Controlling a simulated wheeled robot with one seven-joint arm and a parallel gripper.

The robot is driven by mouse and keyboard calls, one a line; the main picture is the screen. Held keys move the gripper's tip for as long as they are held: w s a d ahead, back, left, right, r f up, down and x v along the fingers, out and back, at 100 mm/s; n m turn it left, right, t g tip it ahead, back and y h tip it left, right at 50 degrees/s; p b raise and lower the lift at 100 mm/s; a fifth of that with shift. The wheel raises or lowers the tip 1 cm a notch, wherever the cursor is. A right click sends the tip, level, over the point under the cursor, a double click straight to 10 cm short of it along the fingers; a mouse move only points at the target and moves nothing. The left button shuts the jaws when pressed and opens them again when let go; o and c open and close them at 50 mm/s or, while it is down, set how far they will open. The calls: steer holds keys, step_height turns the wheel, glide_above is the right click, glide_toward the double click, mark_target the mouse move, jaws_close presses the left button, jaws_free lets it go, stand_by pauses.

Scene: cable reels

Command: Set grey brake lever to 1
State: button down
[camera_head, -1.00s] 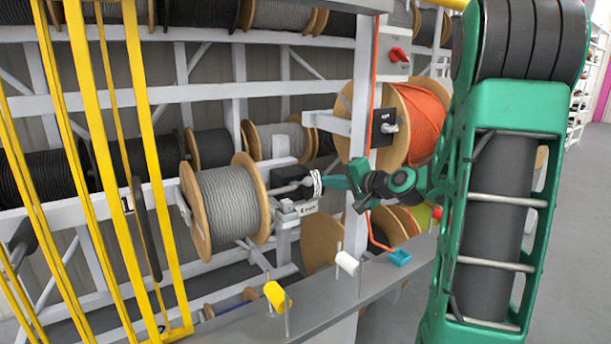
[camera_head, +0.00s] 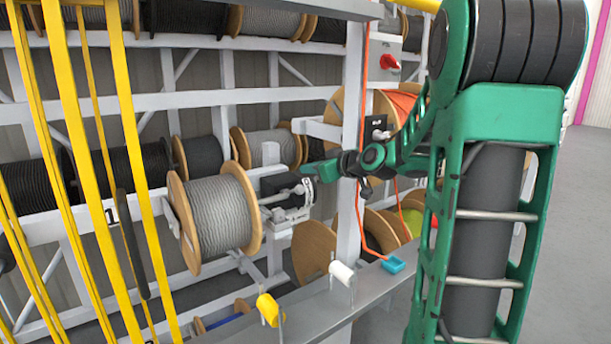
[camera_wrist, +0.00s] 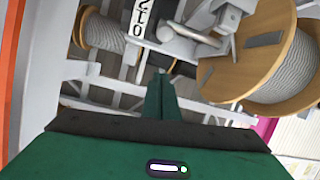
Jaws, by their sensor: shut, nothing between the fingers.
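A grey brake lever (camera_wrist: 195,34) shows in the wrist view beside a white number strip (camera_wrist: 140,18), which appears upside down. In the head view the black brake unit (camera_head: 280,184) sits right of the grey cable reel (camera_head: 217,216). The lever's exact setting is too small to read. My gripper (camera_head: 308,171) is shut and empty, its green fingertips just right of and above the brake unit in the head view. In the wrist view the fingertips (camera_wrist: 161,76) point toward the strip and lever, and seem apart from the lever.
A white post (camera_head: 350,150) and an orange cable stand close to my wrist. A front rail (camera_head: 330,305) carries a yellow and a white roller. Yellow bars (camera_head: 95,180) stand at the left. An orange reel (camera_head: 403,105) is behind my arm. Floor is free at the right.

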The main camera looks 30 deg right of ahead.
glide_above(300, 187)
steer(key=w, duration=0.3)
step_height(300, 187, down, 3)
steer(key=shift+s+a+f, duration=0.1)
steer(key=shift+s+f, duration=0.95)
steer(key=shift+s, duration=0.1)
steer(key=shift+s+f, duration=0.3)
steer(key=shift+s+d+f, duration=0.2)
steer(key=shift+s+f, duration=0.4)
steer(key=shift+f, duration=0.3)
steer(key=shift+r, duration=0.1)
